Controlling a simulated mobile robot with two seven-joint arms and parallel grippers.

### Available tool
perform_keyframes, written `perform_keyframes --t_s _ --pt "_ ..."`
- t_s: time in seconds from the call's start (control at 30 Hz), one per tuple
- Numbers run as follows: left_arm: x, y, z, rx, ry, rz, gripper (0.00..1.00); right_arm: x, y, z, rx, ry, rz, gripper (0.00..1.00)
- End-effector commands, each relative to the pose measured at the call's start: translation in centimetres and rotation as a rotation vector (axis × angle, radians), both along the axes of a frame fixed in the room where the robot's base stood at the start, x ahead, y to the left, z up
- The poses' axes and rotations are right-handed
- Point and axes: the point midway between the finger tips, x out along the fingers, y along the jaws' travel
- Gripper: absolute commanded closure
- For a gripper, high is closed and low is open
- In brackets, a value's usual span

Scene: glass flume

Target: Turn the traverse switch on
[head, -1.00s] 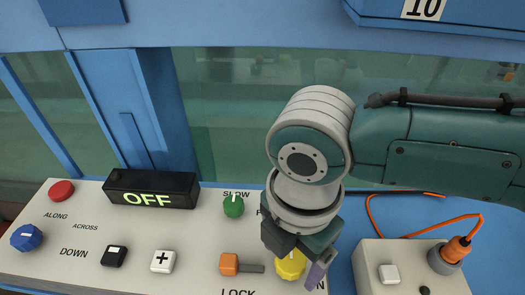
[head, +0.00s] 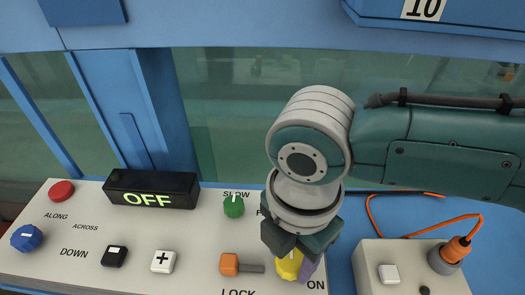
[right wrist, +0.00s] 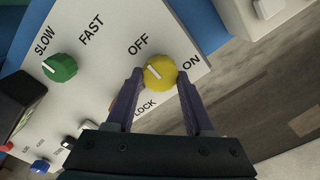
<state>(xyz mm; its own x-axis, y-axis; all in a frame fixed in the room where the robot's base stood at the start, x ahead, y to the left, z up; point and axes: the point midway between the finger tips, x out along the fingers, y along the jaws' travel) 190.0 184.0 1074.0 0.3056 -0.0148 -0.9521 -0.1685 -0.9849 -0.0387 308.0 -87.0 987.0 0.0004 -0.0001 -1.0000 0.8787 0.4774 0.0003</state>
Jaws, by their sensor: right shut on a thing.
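The traverse switch is a yellow round knob (head: 288,266) with a white pointer line, at the front of the pale control panel. It also shows in the right wrist view (right wrist: 160,76), where its line points up-left, toward the OFF label and away from ON. My right gripper (right wrist: 159,82) is shut on the knob, one purple finger on each side. In the head view the right gripper (head: 295,262) comes down from above and hides part of the knob and its OFF label. The black display (head: 150,190) reads OFF in green letters. My left gripper is not in view.
The panel (head: 200,235) also carries a green knob (head: 233,206), an orange lever (head: 230,264), a white plus button (head: 162,262), a black button (head: 114,257), a blue knob (head: 27,237) and a red button (head: 61,191). A grey box (head: 400,250) with an orange cable stands at right.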

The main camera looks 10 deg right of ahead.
Motion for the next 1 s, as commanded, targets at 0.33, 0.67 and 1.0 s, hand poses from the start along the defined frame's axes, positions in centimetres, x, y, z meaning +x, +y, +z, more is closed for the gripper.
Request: perform_keyframes --t_s 0.33,0.67,1.0 --pt "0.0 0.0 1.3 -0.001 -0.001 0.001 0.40 0.0 0.1 0.3 0.000 0.002 -0.154 1.00" --pt "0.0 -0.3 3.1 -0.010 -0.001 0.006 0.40 0.0 0.1 0.3 0.000 0.004 -0.453 1.00" --pt "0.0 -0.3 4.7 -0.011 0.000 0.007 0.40 0.1 0.1 0.2 0.001 0.004 -0.778 1.00"
